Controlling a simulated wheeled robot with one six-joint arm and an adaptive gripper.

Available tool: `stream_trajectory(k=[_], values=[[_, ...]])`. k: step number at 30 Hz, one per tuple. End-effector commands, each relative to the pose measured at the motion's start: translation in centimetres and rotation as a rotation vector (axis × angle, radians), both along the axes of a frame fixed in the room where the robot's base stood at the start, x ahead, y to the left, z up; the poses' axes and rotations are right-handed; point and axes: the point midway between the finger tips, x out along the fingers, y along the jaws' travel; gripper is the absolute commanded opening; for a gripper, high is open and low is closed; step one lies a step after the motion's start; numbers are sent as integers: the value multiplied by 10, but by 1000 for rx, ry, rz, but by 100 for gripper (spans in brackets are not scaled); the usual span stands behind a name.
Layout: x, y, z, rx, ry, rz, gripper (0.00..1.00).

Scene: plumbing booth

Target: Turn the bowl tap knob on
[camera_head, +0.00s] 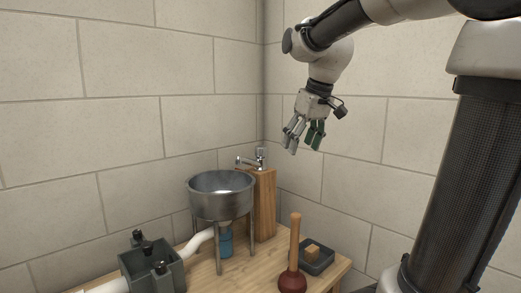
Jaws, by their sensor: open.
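The tap (250,161) is a small metal spout with a knob (260,152) on top. It stands on a wooden block behind the right side of a grey metal bowl (221,194) on legs. The spout points left over the bowl's rim. The knob is too small to tell its turn position, and no water is visible. My gripper (303,146) is open and empty, pointing down in the air to the right of the tap, apart from it. Nothing hides the tap.
A plunger (294,255) with a wooden handle stands upright in front right of the wooden block (265,205). A dark tray (317,258) holds a yellowish sponge-like block (313,251). A dark box (152,268) with several black-topped items and white pipe (198,242) are at left. Tiled walls meet behind.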

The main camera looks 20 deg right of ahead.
Motion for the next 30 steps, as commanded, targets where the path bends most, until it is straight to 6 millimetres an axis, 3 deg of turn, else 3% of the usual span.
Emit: stream_trajectory(k=[1, 6, 9, 12, 15, 18, 23, 30], values=[[35, -1, 6, 2, 4, 33, 64], [142, -5, 15, 6, -1, 161, 64], [197, -7, 8, 9, -9, 233, 64], [238, -11, -1, 10, -18, 293, 64], [264, -13, -11, 11, -25, 333, 64], [277, -14, -16, 11, -31, 355, 64], [285, -11, -30, 12, -31, 364, 64], [297, -2, -68, 12, -30, 363, 64]])
